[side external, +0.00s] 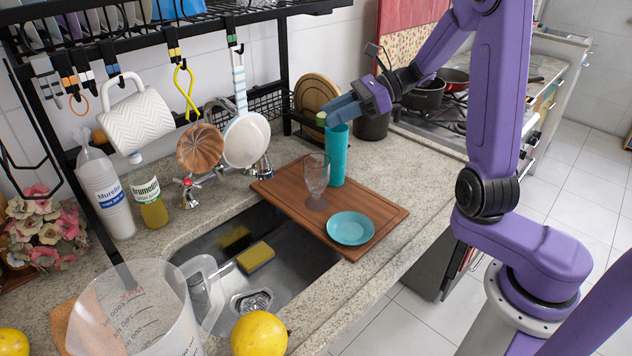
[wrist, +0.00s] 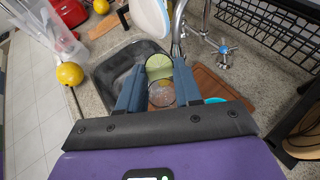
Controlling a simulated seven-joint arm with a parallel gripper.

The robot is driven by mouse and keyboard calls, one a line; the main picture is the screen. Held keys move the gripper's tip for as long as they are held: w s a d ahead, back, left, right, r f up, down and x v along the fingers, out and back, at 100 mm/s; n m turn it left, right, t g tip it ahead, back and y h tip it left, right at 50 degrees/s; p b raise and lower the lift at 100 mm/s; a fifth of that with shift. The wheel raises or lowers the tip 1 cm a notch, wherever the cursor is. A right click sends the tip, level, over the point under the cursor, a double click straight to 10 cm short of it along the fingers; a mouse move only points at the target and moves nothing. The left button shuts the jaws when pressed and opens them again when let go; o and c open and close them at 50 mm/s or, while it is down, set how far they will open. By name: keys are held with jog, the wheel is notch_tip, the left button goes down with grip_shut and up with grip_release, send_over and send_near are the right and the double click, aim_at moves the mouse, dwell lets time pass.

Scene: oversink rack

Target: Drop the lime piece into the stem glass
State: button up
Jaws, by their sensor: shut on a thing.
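My gripper (side external: 328,115) is shut on the lime piece (side external: 321,118), a small green wedge at its fingertips. In the wrist view the lime piece (wrist: 159,67) sits between the two blue fingers. The clear stem glass (side external: 316,176) stands upright on a wooden cutting board (side external: 275,192). The lime is held above the height of the glass, roughly over it in the side view. In the wrist view the glass (wrist: 161,95) shows between the fingers, just below the lime, and its lower part is hidden.
A tall teal tumbler (side external: 337,157) stands close behind the glass, near the gripper. A teal plate (side external: 350,229) lies on the board's front. The sink (side external: 302,244) with a sponge (side external: 256,257) is left of the board.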

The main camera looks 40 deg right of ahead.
jog(key=shift+f, duration=1.7)
jog(key=o, duration=1.1)
jog(key=v, duration=1.7)
jog(key=shift+s+d+r, duration=0.1)
jog(key=shift+d, duration=0.1)
